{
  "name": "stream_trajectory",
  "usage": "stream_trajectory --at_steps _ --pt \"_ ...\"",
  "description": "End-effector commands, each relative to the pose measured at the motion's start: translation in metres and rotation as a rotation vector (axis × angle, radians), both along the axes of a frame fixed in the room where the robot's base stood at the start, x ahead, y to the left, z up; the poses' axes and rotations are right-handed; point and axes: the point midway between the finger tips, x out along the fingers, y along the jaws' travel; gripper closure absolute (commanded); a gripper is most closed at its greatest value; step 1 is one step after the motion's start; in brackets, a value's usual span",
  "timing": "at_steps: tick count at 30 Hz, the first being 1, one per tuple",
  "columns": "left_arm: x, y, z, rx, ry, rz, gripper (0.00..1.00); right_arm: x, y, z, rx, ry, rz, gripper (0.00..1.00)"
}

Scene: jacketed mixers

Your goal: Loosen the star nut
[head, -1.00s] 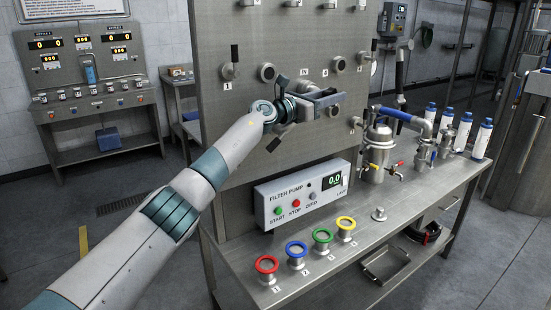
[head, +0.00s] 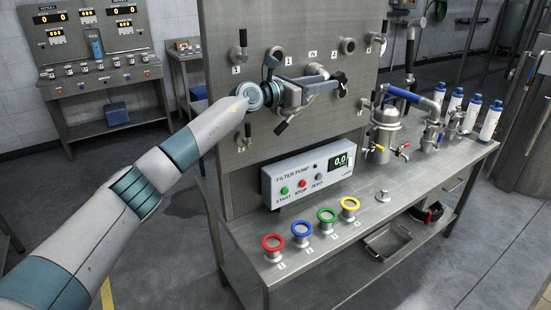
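A small dark lobed knob (head: 342,84) shows on the steel panel (head: 225,15), right at the tip end of my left gripper; it may be the star nut, but it is too small to be sure. My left gripper (head: 322,84) is in front of the panel, pointing right, seen from the side. I cannot tell whether its fingers are open or shut, or whether they touch the knob. My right gripper is out of view.
Lever valves (head: 240,54) and round ports (head: 347,46) stand out from the panel. Below are the filter pump box (head: 310,172), several coloured rings including a red one (head: 273,243), and a steel vessel (head: 384,128). The bench front (head: 345,250) is mostly clear.

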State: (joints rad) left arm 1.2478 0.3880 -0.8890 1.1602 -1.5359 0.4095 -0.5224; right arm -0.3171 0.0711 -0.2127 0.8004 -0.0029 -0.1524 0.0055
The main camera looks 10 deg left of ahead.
Motion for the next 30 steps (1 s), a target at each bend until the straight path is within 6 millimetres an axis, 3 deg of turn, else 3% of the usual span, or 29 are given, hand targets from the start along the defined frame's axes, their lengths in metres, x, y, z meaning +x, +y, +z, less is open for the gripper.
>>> stream_trajectory --at_steps 20,30 --pt "-0.080 0.080 -0.003 0.001 -0.001 0.001 0.64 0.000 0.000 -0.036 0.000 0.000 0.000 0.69" --pt "-0.112 0.038 -0.021 -0.298 0.065 -0.096 0.64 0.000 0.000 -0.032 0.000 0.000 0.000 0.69"
